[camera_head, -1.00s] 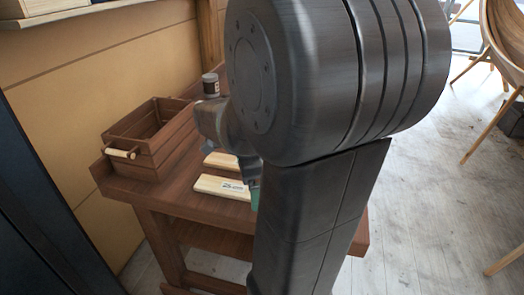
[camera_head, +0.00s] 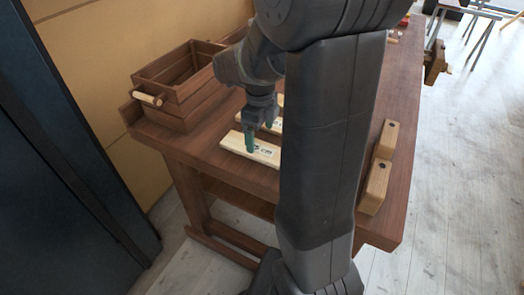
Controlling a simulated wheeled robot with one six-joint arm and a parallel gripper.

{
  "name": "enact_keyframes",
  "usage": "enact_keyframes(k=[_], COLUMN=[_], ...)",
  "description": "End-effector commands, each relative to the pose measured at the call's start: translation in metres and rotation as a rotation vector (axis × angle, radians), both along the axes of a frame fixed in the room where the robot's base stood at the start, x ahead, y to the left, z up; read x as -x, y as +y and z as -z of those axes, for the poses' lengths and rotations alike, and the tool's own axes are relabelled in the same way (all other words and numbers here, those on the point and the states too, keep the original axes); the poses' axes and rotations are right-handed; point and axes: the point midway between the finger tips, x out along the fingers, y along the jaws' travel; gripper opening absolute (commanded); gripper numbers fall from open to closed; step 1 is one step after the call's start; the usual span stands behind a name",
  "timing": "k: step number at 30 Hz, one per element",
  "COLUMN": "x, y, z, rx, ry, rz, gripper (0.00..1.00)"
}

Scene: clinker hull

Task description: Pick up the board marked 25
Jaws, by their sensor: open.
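Two pale wooden boards lie on the brown workbench (camera_head: 212,160). The nearer board (camera_head: 235,144) has dark marking near its right part; the number is too small to read with certainty. The farther board (camera_head: 240,117) is mostly hidden behind my gripper and arm. My gripper (camera_head: 262,150) points down with green-tipped fingers at the nearer board's marked part. It is open, with nothing seen held in it. I cannot tell whether the fingertips touch the board or hover just above it.
A brown wooden crate (camera_head: 172,117) with a pale round handle stands at the bench's back left. Wooden vise jaws (camera_head: 376,185) sit at the bench's right edge. My arm hides the bench's middle. Open floor lies to the right.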

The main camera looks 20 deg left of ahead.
Motion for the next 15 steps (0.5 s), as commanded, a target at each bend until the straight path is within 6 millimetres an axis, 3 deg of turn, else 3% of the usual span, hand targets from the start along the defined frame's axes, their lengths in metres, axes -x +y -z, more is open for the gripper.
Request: enact_keyframes(k=[7,15], x=[-0.002,-0.007], y=[-0.001,-0.001], z=[0.018,0.053], rx=[0.003,0.002], ry=[0.002,0.002], rz=[0.0,-0.001], gripper=[0.89,0.89])
